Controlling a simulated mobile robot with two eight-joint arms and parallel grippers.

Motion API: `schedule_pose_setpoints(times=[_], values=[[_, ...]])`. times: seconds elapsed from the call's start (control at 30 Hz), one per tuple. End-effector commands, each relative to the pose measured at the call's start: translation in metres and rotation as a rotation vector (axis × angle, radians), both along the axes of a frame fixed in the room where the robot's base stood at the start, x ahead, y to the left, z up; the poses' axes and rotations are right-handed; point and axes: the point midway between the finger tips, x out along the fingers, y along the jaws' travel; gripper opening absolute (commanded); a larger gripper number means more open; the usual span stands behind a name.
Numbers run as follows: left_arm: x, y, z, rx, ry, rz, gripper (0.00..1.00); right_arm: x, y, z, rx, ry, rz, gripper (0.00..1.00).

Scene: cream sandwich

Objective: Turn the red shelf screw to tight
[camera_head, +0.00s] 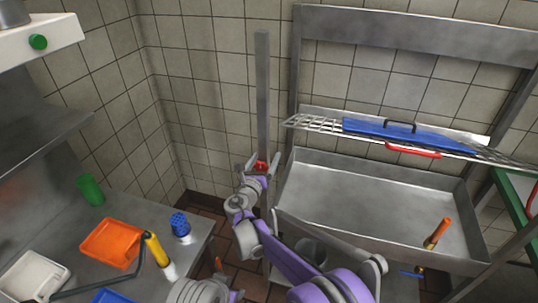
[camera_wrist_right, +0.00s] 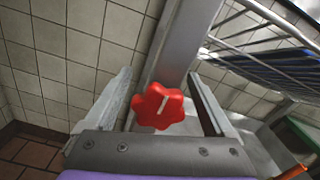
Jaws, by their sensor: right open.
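The red shelf screw (camera_head: 261,165) is a lobed knob on the upright metal post (camera_head: 262,90) at the left end of the wire shelf. In the right wrist view the knob (camera_wrist_right: 158,108) faces me, with a short white mark on its face, slightly tilted. My right gripper (camera_head: 257,170) is at the knob in the head view. In the wrist view its open fingers (camera_wrist_right: 161,88) stand on either side of the knob, with gaps on both sides. My left gripper is not in view.
A wire shelf (camera_head: 305,123) carries a blue lidded item (camera_head: 410,133) above a metal sink (camera_head: 350,207). An orange-handled tool (camera_head: 437,234) stands in the sink. The left counter holds an orange tray (camera_head: 110,243), a green cup (camera_head: 90,190) and a blue item (camera_head: 180,224).

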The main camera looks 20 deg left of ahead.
Motion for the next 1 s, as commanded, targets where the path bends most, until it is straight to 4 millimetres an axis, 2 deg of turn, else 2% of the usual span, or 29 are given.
schedule_pose_setpoints(times=[0.2,0.67,0.83,1.0], values=[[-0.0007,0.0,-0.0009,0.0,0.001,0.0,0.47,-0.0004,0.0004,-0.0007,0.0,0.0,0.001,0.87],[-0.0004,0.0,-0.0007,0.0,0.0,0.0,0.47,0.0,0.0,-0.0005,0.0,0.0,0.0,0.04],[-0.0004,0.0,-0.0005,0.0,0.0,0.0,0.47,0.0002,-0.0003,-0.0003,0.044,-0.002,0.0,0.03],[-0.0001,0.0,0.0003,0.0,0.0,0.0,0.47,0.0007,-0.0012,0.0001,0.237,-0.008,-0.002,0.03]])
